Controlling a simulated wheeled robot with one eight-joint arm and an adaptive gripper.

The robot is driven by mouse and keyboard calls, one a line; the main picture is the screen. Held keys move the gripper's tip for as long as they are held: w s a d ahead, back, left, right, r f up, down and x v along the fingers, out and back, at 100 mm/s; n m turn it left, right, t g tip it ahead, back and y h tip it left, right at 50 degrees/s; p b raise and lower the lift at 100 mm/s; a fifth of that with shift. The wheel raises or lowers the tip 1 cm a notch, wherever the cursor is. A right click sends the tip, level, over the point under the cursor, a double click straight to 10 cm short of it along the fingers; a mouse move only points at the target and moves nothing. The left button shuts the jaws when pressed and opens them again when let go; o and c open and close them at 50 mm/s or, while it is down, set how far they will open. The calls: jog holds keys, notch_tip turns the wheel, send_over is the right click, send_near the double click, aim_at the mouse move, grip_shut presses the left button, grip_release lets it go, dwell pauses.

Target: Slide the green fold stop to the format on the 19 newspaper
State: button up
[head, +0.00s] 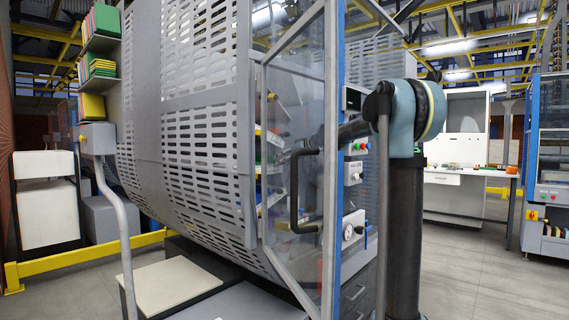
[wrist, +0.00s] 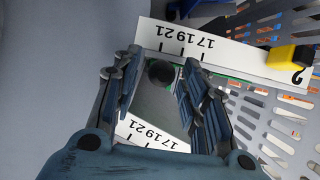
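In the wrist view, my gripper (wrist: 163,62) is open, with one finger on each side of a dark round knob (wrist: 160,73). Gaps show between the knob and both fingers; I cannot tell its depth relative to the fingertips. Thin green edges (wrist: 178,71) show beside the knob, probably part of the green fold stop, mostly hidden by the fingers. A white scale plate (wrist: 225,52) above bears tick marks and 17, 19, 21, upside down. A second strip with the same numbers (wrist: 150,133) shows lower between the fingers. No newspaper is identifiable.
A yellow block (wrist: 289,56) sits at the plate's right end, by a slotted grey panel (wrist: 275,120). In the head view, a transparent door (head: 300,110) with a dark handle (head: 297,190) and a perforated guard (head: 205,130) stand close to my arm. Clear floor lies at right.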

grip_shut()
jog(key=shift+s+a, duration=0.65)
jog(key=shift+s, duration=0.2)
grip_release()
jog(key=shift+d, duration=0.1)
jog(key=v, duration=1.1)
jog(key=shift+s+d, duration=0.2)
jog(key=shift+d, duration=0.15)
jog(key=shift+r, duration=0.1)
